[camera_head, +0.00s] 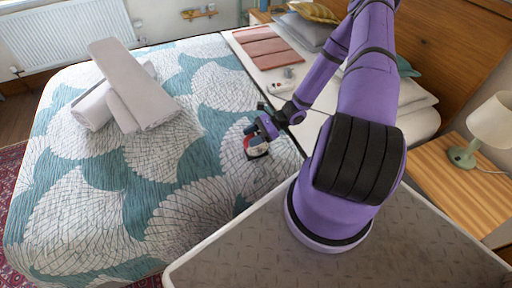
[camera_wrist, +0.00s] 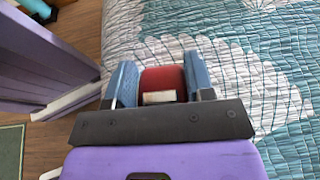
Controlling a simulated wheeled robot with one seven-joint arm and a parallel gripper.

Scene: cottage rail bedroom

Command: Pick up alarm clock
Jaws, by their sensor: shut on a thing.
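My gripper (camera_head: 262,127) is over the bed near its right edge, shut on a small red thing with a pale face and dark rim, which looks like the alarm clock (camera_head: 256,149). In the wrist view the red body of the alarm clock (camera_wrist: 162,78) sits between the two blue fingers of my gripper (camera_wrist: 161,86), with a pale patch at its near side. The fingers hide its sides. I cannot tell whether it touches the bedspread or hangs just above it.
The bed has a teal and white bedspread (camera_head: 195,180). Rolled towels (camera_head: 135,92) lie at left. A small white object (camera_head: 281,84) and a folded pink cloth (camera_head: 269,47) lie toward the pillows. A wooden nightstand (camera_head: 450,190) with a lamp (camera_head: 492,122) stands at right.

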